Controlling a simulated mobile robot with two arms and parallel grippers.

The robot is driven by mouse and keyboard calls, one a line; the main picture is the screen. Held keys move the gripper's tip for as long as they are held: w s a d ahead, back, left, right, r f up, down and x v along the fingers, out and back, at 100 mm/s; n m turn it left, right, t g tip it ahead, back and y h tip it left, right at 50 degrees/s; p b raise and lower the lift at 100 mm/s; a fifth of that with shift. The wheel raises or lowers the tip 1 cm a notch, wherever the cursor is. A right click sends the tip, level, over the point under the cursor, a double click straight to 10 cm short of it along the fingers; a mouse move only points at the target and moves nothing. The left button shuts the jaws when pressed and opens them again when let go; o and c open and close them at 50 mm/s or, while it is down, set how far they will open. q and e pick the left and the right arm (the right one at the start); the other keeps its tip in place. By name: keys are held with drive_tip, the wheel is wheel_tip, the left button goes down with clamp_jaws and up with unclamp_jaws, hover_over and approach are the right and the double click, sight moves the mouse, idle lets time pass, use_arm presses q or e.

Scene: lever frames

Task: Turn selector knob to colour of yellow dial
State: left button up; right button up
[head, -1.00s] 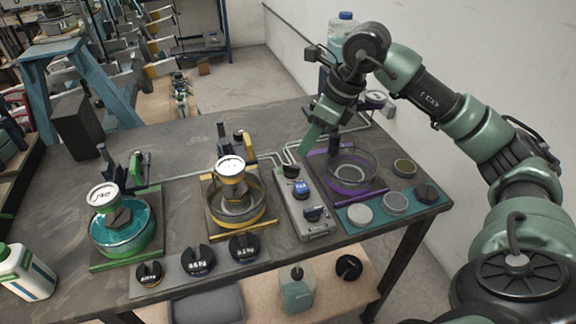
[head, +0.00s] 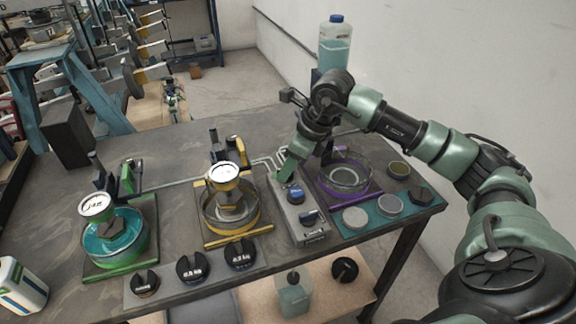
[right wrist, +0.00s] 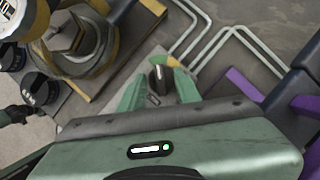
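The selector box (head: 312,234) is a grey box with a row of knobs, between the yellow and purple stations. A blue knob (head: 296,195) and a black knob (head: 310,217) show on it. Its far black knob (right wrist: 158,77), beside a yellow-green coloured patch, shows in the right wrist view. My right gripper (head: 285,176) is at that far end and hides the knob in the head view. Its two green fingers (right wrist: 160,88) stand apart, one on each side of the knob; contact cannot be told. The yellow dial (head: 224,172) is a white-faced gauge above a glass dish. My left gripper is out of view.
A green station with a dial (head: 95,206) stands left, a purple-framed dish (head: 345,178) right. Several black weights (head: 190,268) lie along the front. A water bottle (head: 335,45) stands at the back. Pipes (head: 262,161) run behind the box.

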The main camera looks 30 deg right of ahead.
clamp_jaws()
drive_tip(key=shift+f+m, duration=0.1)
drive_tip(key=shift+m, duration=0.2)
drive_tip(key=m+b, duration=0.1)
drive_tip(key=m+h+b, duration=0.1)
drive_tip(key=m, duration=0.1)
drive_tip(key=shift+a+m+t+h, duration=0.15)
drive_tip(key=shift+m+t+h, duration=0.15)
drive_tip(key=m+h+b, duration=0.1)
drive_tip(key=m, duration=0.2)
drive_tip(key=shift+b, duration=0.4)
drive_tip(key=shift+m+h+b, duration=0.4)
drive_tip(key=shift+m+h, duration=0.2)
drive_tip(key=shift+m, duration=0.7)
unclamp_jaws()
drive_tip(key=shift+a, duration=0.1)
